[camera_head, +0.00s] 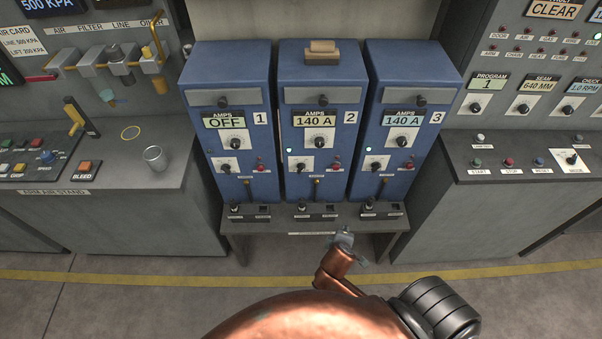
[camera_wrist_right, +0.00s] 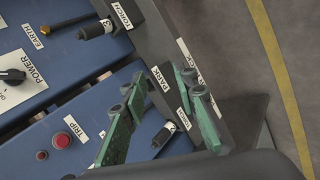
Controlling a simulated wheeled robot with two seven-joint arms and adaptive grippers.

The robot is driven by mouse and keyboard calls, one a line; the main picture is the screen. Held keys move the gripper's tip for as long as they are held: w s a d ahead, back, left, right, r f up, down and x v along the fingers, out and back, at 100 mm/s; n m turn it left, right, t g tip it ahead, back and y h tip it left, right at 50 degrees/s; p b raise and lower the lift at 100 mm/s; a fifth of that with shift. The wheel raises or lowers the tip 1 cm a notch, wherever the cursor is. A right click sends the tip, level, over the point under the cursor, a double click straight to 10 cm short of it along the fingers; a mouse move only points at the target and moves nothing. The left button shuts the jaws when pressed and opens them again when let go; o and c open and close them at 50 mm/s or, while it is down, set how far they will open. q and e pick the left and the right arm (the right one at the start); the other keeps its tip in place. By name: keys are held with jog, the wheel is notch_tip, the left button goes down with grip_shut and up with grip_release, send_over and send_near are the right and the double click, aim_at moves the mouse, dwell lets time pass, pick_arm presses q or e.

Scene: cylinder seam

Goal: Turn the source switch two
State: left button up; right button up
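Source two (camera_head: 318,120) is the middle of three blue cabinets in the head view, marked 2. Its display (camera_head: 314,121) reads 140 A, with a dark knob on a white plate (camera_head: 318,141) below and a lit green lamp (camera_head: 289,150). My right gripper (camera_head: 345,238) is low in front of the cabinets, near the shelf front. In the right wrist view its green fingers (camera_wrist_right: 160,115) are apart with nothing between them. That view also shows a knob labelled POWER (camera_wrist_right: 12,77) and a red TRIP button (camera_wrist_right: 62,140). My left gripper is not in view.
Cabinet 1 (camera_head: 229,130) reads OFF; cabinet 3 (camera_head: 411,120) reads 140 A. Black-handled plugs (camera_wrist_right: 96,29) stick out close to my right fingers. A small brown block (camera_head: 322,51) lies on cabinet 2. Consoles flank both sides; floor with a yellow line (camera_head: 110,276) is clear.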

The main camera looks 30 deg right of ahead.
jog(key=w+r+n+t+h, duration=0.4)
jog(key=w+n, duration=0.3)
jog(key=w, duration=0.4)
jog(key=n+t, duration=0.6)
jog(key=n, duration=0.3)
send_near(301, 172)
jog(key=x, duration=0.2)
jog(key=shift+y, duration=0.4)
jog(key=x, duration=0.7)
jog(key=shift+w+d+r+b, duration=0.15)
jog(key=shift+d+r+b, duration=0.1)
jog(key=shift+d+b, duration=0.1)
jog(key=shift+c, duration=0.5)
grip_shut()
